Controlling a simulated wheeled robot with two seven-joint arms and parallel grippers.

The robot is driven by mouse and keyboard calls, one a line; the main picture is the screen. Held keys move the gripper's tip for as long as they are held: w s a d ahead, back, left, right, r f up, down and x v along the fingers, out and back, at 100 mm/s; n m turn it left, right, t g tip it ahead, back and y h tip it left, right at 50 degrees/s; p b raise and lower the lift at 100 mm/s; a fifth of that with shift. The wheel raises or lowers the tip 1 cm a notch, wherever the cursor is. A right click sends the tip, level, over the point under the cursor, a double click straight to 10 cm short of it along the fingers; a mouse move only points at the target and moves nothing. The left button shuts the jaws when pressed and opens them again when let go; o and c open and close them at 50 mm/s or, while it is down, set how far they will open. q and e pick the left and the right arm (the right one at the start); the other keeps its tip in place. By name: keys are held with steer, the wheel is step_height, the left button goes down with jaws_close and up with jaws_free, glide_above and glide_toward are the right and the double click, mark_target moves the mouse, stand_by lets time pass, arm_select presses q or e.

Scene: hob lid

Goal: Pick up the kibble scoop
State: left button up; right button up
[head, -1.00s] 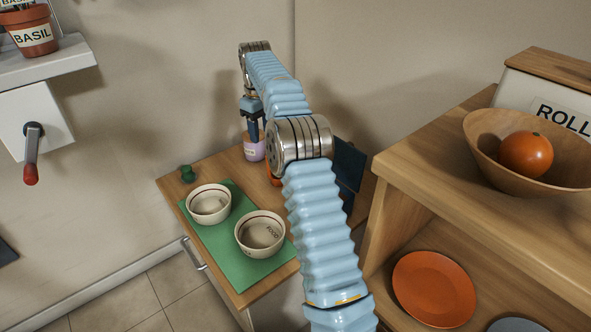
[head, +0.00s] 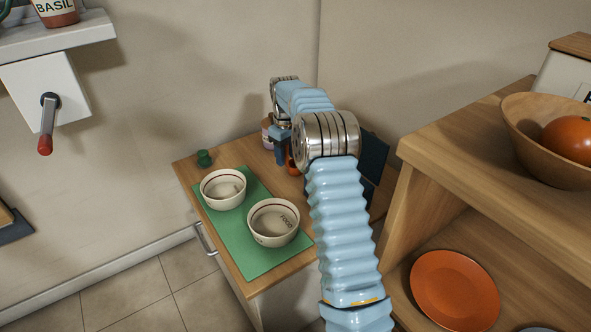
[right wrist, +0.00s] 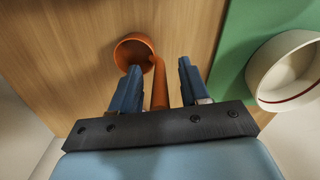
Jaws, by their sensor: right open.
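The orange kibble scoop (right wrist: 133,50) lies on the wooden cabinet top. In the right wrist view its round bowl is beyond my fingers and its handle runs back between them. In the head view only a bit of the scoop (head: 292,164) shows, as my right arm covers the rest. My right gripper (right wrist: 160,68) is open, with one blue finger on each side of the handle; I cannot tell whether either finger touches it. In the head view the right gripper (head: 280,156) is low over the cabinet top, beside the scoop. My left gripper is out of view.
Two cream bowls (head: 223,189) (head: 273,222) stand on a green mat (head: 246,258). A small green object (head: 204,158) is at the back left, and a purple jar (head: 267,133) is behind my gripper. A wooden shelf unit (head: 440,148) rises close on the right.

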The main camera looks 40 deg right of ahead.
steer(key=shift+f, duration=0.15)
jaws_close()
stand_by(0.4)
